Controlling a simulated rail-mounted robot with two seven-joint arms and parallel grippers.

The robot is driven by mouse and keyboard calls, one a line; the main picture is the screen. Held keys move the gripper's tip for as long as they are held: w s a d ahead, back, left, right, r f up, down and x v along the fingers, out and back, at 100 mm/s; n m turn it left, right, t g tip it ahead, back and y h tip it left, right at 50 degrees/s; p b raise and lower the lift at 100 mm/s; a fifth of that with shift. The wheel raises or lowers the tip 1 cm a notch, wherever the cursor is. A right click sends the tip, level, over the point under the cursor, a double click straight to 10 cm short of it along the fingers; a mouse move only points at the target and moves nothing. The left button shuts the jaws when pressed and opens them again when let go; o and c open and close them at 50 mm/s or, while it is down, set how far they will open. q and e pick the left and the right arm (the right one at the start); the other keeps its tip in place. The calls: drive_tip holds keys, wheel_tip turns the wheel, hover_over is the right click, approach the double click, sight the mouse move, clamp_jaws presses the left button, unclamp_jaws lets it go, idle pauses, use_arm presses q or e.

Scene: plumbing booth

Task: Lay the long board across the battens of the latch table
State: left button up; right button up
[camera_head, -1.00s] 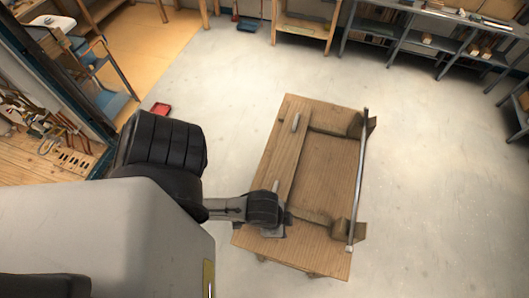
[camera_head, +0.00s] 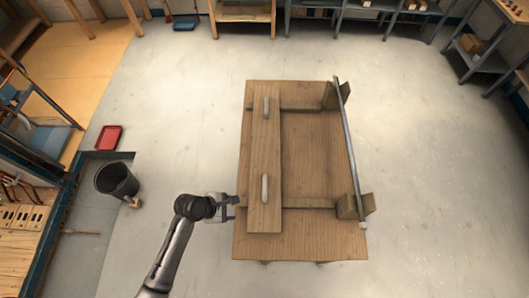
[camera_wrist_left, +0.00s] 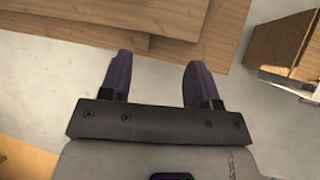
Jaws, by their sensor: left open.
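The long board (camera_head: 264,150), pale wood with two upright handles (camera_head: 266,107) and (camera_head: 265,187), lies lengthwise along the left part of the latch table (camera_head: 300,245). It crosses the far batten (camera_head: 298,107) and the near batten (camera_head: 305,203). A metal bar (camera_head: 347,150) runs along the table's right side beside wooden blocks (camera_head: 347,206). My left gripper (camera_head: 232,206) is open and empty, just left of the table's near-left edge. In the left wrist view its fingers (camera_wrist_left: 160,78) stand apart by the wooden edge (camera_wrist_left: 180,48). My right gripper is not in view.
A dark bucket (camera_head: 116,181) and a red tray (camera_head: 108,138) stand on the floor to the left. Benches and shelves (camera_head: 365,18) line the back. The floor right of the table (camera_head: 430,170) is clear.

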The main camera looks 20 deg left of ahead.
use_arm(q)
drive_tip(key=w+f+n+t+h+b, duration=0.1)
drive_tip(key=w+f+n+b, duration=0.1)
drive_tip(key=w+f+n, duration=0.3)
drive_tip(key=n+b, duration=0.2)
drive_tip(key=n, duration=0.1)
approach(261, 200)
drive_tip(key=shift+w+d+r, duration=0.1)
drive_tip(key=shift+w+d, duration=1)
drive_tip(key=shift+w, duration=0.1)
drive_tip(key=shift+b+x, duration=0.7)
drive_tip(key=shift+x, duration=1.9)
drive_tip(key=shift+d, duration=0.1)
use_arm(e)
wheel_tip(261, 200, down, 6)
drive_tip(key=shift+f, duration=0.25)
